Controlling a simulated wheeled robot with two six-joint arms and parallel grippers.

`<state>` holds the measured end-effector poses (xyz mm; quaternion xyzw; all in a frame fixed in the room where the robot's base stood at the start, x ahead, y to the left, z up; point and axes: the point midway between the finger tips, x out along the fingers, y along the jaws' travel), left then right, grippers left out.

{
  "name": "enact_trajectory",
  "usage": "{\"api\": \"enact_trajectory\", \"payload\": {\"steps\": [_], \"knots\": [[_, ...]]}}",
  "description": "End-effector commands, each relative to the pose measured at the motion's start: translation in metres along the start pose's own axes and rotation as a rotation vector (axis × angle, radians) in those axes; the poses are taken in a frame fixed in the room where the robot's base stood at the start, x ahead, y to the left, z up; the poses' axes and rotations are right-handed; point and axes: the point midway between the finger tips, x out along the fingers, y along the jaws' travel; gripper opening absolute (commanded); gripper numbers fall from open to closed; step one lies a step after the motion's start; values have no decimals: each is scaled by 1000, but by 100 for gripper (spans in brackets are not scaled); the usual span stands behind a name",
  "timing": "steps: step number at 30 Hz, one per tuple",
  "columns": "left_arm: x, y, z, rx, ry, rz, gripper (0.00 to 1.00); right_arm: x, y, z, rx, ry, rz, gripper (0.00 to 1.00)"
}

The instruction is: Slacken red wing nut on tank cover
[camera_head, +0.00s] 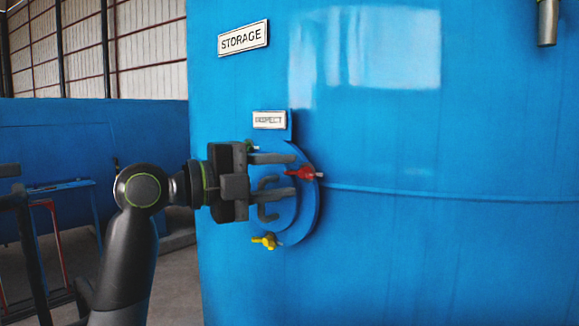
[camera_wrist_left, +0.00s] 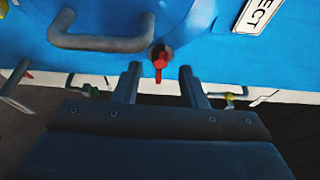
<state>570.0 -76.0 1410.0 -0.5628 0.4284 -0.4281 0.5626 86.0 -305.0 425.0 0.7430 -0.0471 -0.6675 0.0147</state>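The red wing nut (camera_head: 303,173) is on the right rim of the round blue tank cover (camera_head: 304,219). My left gripper (camera_head: 294,175) comes in from the left with its fingers one above the other and apart, nothing held between them. The nut is level with the gap, at the fingertips. In the left wrist view the red wing nut (camera_wrist_left: 160,62) shows between the tips of my left gripper (camera_wrist_left: 160,72), clear of both fingers. Whether it is inside the gap in depth, I cannot tell. My right gripper is not in view.
A yellow wing nut (camera_head: 266,241) is at the cover's bottom and a green one (camera_head: 251,146) at its upper left, partly hidden. A grey handle (camera_head: 267,213) on the cover lies behind my fingers; it also shows in the wrist view (camera_wrist_left: 98,42). An INSPECT sign (camera_head: 269,120) is above.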

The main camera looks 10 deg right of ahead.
Motion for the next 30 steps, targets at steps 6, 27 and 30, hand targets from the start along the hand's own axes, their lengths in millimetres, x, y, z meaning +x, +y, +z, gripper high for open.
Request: {"api": "enact_trajectory", "payload": {"steps": [6, 27, 30], "knots": [[18, -1, 0, 0, 0, 0, 38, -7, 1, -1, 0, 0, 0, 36], [20, 0, 0, 0, 0, 0, 0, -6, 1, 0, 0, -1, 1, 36], [20, 3, 0, -24, -1, -9, 0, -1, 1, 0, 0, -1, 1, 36]]}}
